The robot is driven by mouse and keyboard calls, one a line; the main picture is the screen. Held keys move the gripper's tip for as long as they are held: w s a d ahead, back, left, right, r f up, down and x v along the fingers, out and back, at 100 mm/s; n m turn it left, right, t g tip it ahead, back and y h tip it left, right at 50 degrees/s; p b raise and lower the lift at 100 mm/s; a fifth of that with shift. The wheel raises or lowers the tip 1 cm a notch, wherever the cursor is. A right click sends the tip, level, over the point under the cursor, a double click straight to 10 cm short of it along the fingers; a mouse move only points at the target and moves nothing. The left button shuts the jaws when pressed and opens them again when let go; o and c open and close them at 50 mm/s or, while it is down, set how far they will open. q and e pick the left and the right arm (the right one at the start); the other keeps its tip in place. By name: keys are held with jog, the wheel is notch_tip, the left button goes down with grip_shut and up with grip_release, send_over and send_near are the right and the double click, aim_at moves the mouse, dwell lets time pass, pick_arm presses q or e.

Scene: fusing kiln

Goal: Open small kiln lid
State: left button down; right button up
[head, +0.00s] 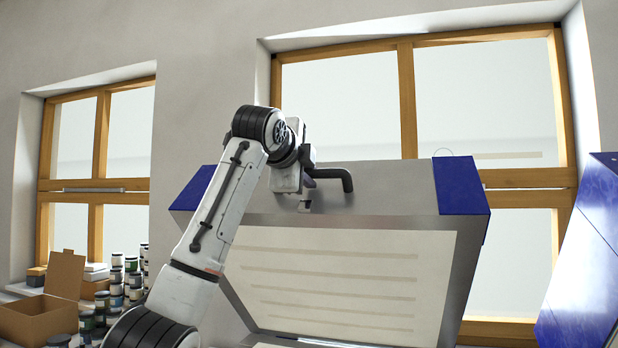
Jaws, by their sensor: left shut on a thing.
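The small kiln lid (395,230) is raised and tilted back, with its pale grooved inner face (330,285) towards me. Its rim is grey metal with blue corner pieces. A dark handle (335,174) sits on the lid's upper front edge. My left gripper (308,180) is at the left part of this handle and is shut on it. The fingertips are small and partly hidden by the wrist. The kiln body below is mostly out of frame. My right gripper does not show.
Another blue panelled unit (590,260) stands at the right edge. An open cardboard box (40,318) and several jars (117,275) stand at the lower left. Wood-framed windows (408,100) are in the wall behind the lid.

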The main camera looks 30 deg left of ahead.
pick_arm(q)
jog(key=c, duration=1.7)
grip_release()
jog(key=shift+o, duration=0.2)
jog(key=shift+s, duration=0.1)
jog(key=shift+f, duration=0.1)
jog(key=shift+s, duration=0.2)
jog(key=b+v, duration=0.3)
jog(key=v, duration=0.7)
jog(key=shift+r, duration=0.25)
